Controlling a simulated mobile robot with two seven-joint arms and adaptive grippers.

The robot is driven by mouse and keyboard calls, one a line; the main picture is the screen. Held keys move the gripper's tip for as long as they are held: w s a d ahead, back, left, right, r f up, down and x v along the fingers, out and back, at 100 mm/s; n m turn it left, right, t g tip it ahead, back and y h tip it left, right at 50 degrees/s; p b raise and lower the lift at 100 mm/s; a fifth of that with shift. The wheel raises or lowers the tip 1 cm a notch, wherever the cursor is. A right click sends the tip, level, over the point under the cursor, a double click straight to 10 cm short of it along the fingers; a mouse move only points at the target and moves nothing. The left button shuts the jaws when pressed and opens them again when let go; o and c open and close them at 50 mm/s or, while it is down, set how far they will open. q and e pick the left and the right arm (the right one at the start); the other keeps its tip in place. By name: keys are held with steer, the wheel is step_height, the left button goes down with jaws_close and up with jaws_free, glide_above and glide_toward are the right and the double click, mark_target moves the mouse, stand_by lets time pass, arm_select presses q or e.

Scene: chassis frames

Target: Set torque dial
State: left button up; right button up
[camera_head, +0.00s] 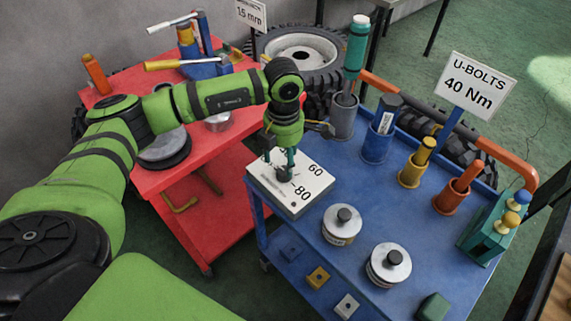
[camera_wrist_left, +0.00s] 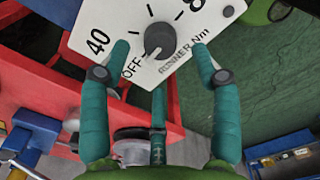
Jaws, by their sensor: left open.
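The torque dial panel (camera_head: 310,193) is a white plate at the near left corner of the blue cart, marked 60 and 80 in the head view. In the left wrist view the panel (camera_wrist_left: 100,18) shows 40, OFF, part of an 8 and "RUNNER Nm". Its dark round knob (camera_wrist_left: 160,38) has a small light mark that seems to face OFF. My left gripper (camera_head: 284,168) points down over the knob. Its teal fingers (camera_wrist_left: 160,48) are open, one on each side of the knob, with visible gaps. In the head view the fingers partly hide the knob. My right gripper is not in view.
A sign (camera_head: 475,85) reads "U-BOLTS 40 Nm". The blue cart (camera_head: 325,262) holds two round metal weights (camera_head: 342,223), coloured tool holders (camera_head: 415,168) and a green block (camera_head: 433,306). A red cart (camera_head: 190,190) with tools stands to the left.

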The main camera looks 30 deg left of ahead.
mark_target(284, 171)
arm_select(q)
step_height(284, 171, down, 4)
steer(key=shift+r+p, duration=0.15)
steer(key=shift+p, duration=0.25)
steer(key=shift+f, duration=0.5)
steer(key=c, duration=1.1)
steer(key=shift+c, duration=0.2)
